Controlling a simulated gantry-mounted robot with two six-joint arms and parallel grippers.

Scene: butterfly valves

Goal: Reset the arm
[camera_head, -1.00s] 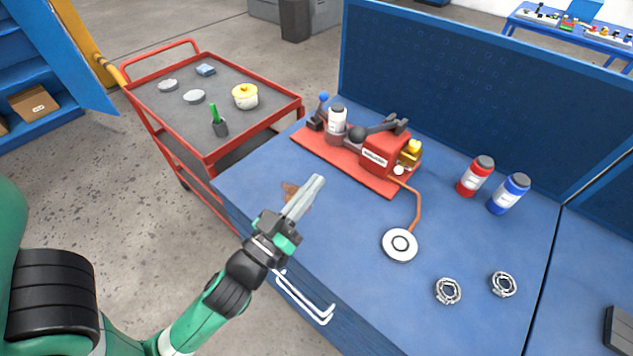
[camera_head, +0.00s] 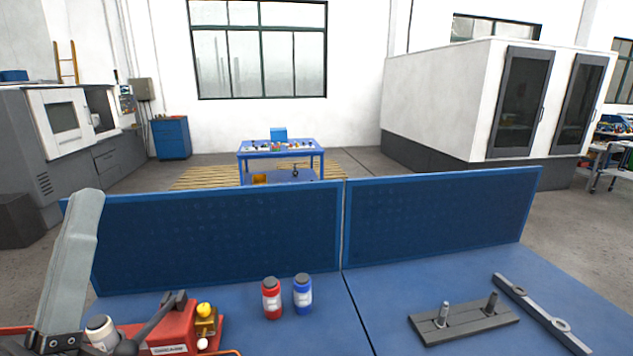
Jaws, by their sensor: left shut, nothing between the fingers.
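My left gripper (camera_head: 72,262) stands upright at the lower left of the head view, with its fingers shut and nothing between them. It shows in front of the left end of the blue bench's back panel. My right gripper is not in view. No butterfly valve can be made out clearly.
A red device (camera_head: 170,328) and a white bottle (camera_head: 101,333) are beside my left gripper. Red (camera_head: 271,299) and blue (camera_head: 302,294) bottles stand mid-bench. A grey pegged plate (camera_head: 464,322) and a long bar (camera_head: 541,312) lie right. Blue panels (camera_head: 215,243) edge the bench.

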